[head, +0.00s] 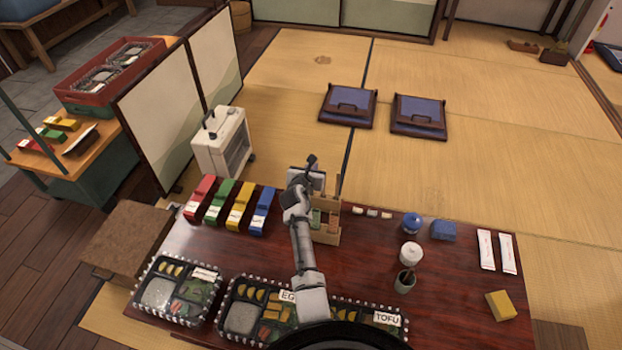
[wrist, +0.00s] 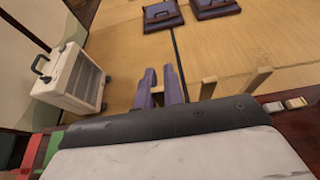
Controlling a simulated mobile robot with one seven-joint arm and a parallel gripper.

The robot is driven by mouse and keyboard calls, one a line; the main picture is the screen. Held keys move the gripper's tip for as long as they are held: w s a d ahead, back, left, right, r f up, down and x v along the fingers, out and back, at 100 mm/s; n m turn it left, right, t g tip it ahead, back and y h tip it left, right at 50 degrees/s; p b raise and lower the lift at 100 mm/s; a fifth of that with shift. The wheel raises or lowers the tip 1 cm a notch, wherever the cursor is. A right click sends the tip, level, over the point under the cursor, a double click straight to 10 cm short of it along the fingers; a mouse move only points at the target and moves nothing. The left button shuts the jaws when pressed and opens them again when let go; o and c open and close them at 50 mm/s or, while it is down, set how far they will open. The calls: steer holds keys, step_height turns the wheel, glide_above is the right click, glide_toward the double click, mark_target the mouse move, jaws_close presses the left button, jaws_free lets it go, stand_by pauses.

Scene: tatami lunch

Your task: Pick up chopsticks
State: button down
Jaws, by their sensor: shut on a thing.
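My gripper (head: 311,168) is above the back edge of the dark red table, by a wooden rack (head: 328,232). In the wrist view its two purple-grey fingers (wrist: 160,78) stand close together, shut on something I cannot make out. Two white paper packets with red marks (head: 486,250) (head: 508,253) lie at the table's right; they may be wrapped chopsticks, but this is not certain. A dark green cup (head: 405,281) has something thin standing in it. I cannot identify chopsticks in the wrist view.
Red, green, yellow and blue boxes (head: 262,212) stand left of the rack. Bento trays (head: 180,290) line the front edge. A white heater (head: 222,143) is on the tatami behind.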

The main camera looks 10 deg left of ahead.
step_height(320, 180, up, 29)
steer(key=p, duration=1.1)
steer(key=shift+f+p, duration=0.2)
steer(key=shift+p, duration=0.2)
steer(key=shift+f, duration=0.1)
stand_by(0.4)
